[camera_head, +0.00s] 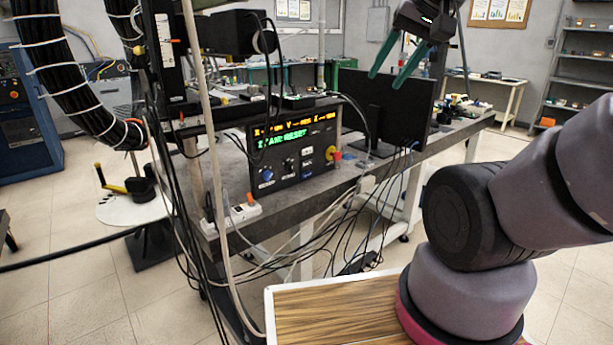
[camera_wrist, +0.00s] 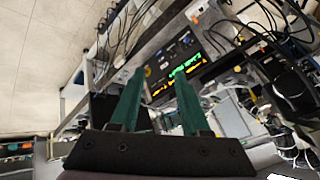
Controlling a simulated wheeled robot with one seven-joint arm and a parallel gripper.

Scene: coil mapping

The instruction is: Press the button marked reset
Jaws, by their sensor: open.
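A black control box (camera_head: 293,147) stands on the grey workbench in the head view. Its face carries a lit display with yellow and green text, blue knobs, small buttons and a yellow-and-red knob at its right end. The button labels are too small to read, so I cannot tell which is marked reset. The control box also shows in the wrist view (camera_wrist: 170,65), turned on its side. My gripper (camera_head: 392,68) is raised above the bench, right of and higher than the box. Its green fingers (camera_wrist: 155,92) are apart with nothing between them, and it touches nothing.
A black monitor (camera_head: 385,105) stands on the bench right of the box. Loose cables hang along the bench front (camera_head: 350,205), and a pale pole (camera_head: 205,130) stands left of the box. A white power strip (camera_head: 240,212) lies at the bench's left corner.

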